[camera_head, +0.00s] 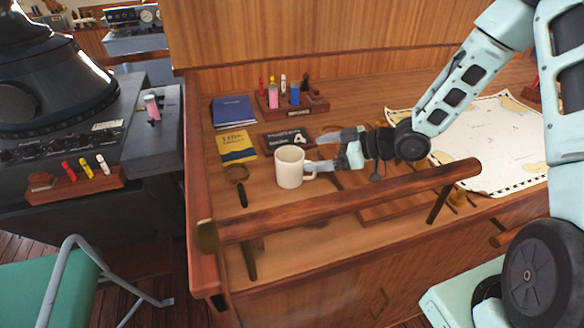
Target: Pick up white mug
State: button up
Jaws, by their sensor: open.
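A white mug (288,168) stands upright on the wooden chart desk (330,207), left of my gripper, with its handle on the right side. My gripper (316,166) reaches in from the right with its fingertips at the mug's handle. The gripper is open. One finger lies close to the handle; whether it touches cannot be told. The exact finger gap is hard to see at this size.
A magnifying glass (237,175) lies left of the mug. Yellow (237,146) and blue (234,112) books lie behind it. A pen rack (293,106) stands at the back. A wooden rail (340,201) runs along the front. A chart (480,140) lies right.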

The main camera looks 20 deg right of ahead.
aim_at(292, 158)
jog(key=shift+f+p+x, duration=0.15)
jog(key=shift+p+x, duration=0.6)
jog(key=shift+x, duration=1.35)
jog(key=shift+f+p+x, duration=0.2)
jog(key=shift+p+x, duration=0.5)
jog(key=shift+x, duration=1.4)
jog(key=shift+s+d, duration=0.1)
jog(key=c, duration=1.2)
